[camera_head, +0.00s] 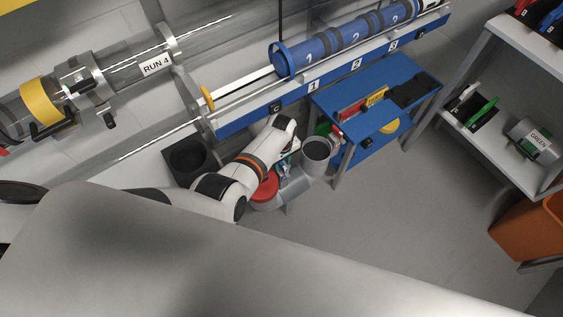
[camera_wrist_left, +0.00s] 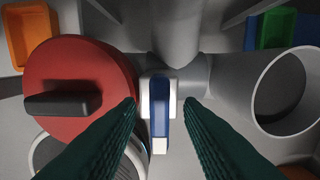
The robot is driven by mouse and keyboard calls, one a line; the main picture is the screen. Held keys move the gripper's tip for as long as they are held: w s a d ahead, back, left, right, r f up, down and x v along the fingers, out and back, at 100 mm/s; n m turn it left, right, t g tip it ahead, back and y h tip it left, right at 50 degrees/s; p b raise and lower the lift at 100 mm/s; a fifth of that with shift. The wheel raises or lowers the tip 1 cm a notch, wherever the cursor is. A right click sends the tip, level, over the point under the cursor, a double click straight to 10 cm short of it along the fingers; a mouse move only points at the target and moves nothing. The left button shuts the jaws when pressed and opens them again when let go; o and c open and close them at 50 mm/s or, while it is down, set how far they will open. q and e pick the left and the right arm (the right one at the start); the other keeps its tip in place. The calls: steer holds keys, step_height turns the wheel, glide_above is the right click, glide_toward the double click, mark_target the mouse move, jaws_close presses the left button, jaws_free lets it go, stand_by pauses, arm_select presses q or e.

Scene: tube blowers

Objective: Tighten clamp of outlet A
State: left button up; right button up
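In the left wrist view, a small blue-and-white lever (camera_wrist_left: 161,118), apparently the clamp's handle, stands out from the grey pipework. My left gripper (camera_wrist_left: 160,103) is open, with one dark green finger on each side of the lever and gaps showing on both sides. A red round cap (camera_wrist_left: 75,75) with a black handle is left of the lever, and an open grey pipe end (camera_wrist_left: 256,92) is to the right. In the head view, my left gripper (camera_head: 288,158) is down by the red cap (camera_head: 265,188) and grey pipe (camera_head: 316,150), largely hidden. No outlet A label is readable. My right gripper is out of view.
In the head view, a blue bench (camera_head: 375,125) stands right of the pipework, below a long blue-railed tube (camera_head: 340,50). A black box (camera_head: 190,160) is to the left. White shelves (camera_head: 515,165) and an orange bin (camera_head: 530,230) are far right. Floor between is clear.

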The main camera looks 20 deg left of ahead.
arm_select(q)
jaws_close()
steer(key=shift+m, duration=0.4)
steer(key=shift+r+m+p, duration=0.1)
steer(key=shift+m+p, duration=0.3)
steer(key=shift+m, duration=0.6)
steer(key=m, duration=0.3)
steer(key=shift+m+p, duration=0.3)
steer(key=m, duration=1.1)
steer(key=shift+p, duration=0.35)
steer(key=shift+m, duration=0.4)
